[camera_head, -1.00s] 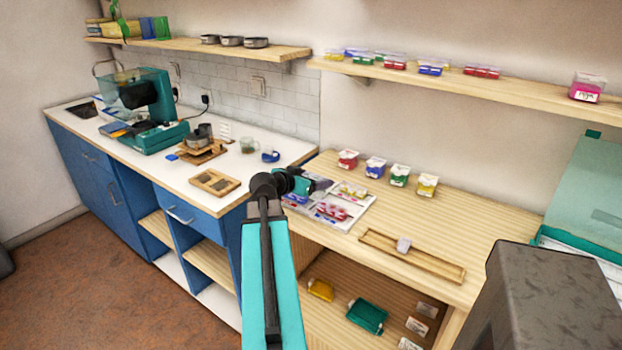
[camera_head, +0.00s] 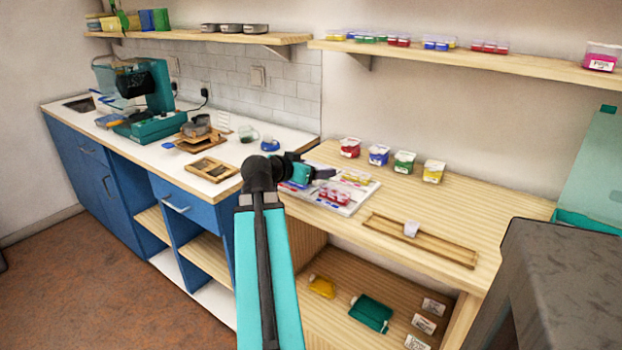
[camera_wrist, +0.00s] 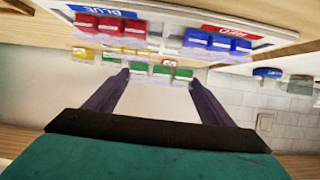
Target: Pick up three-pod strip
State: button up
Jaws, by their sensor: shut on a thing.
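My gripper (camera_wrist: 157,76) has its two dark fingers either side of a strip of green pods (camera_wrist: 160,71), which I take for the three-pod strip. How the fingertips meet its ends is not clear. In the head view my gripper (camera_head: 325,173) is above the white sorting tray (camera_head: 346,212), and the strip cannot be made out there. Red pods (camera_wrist: 110,27) and blue pods (camera_wrist: 217,43) lie in the tray near the upside-down BLUE label (camera_wrist: 103,10) and RED label (camera_wrist: 224,31). Red pods (camera_head: 334,197) also show in the head view.
Small boxes with coloured contents, including a yellow one (camera_head: 433,172), stand behind the tray. A long wooden holder (camera_head: 440,248) lies to the right. A wall shelf (camera_head: 480,65) with more pods hangs above. The right part of the bench is fairly clear.

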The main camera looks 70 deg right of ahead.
jog(key=shift+s+a+b, duration=0.3)
jog(key=shift+a+b, duration=0.55)
jog(key=shift+b, duration=2.35)
jog(key=shift+a, duration=0.1)
jog(key=shift+r, duration=0.1)
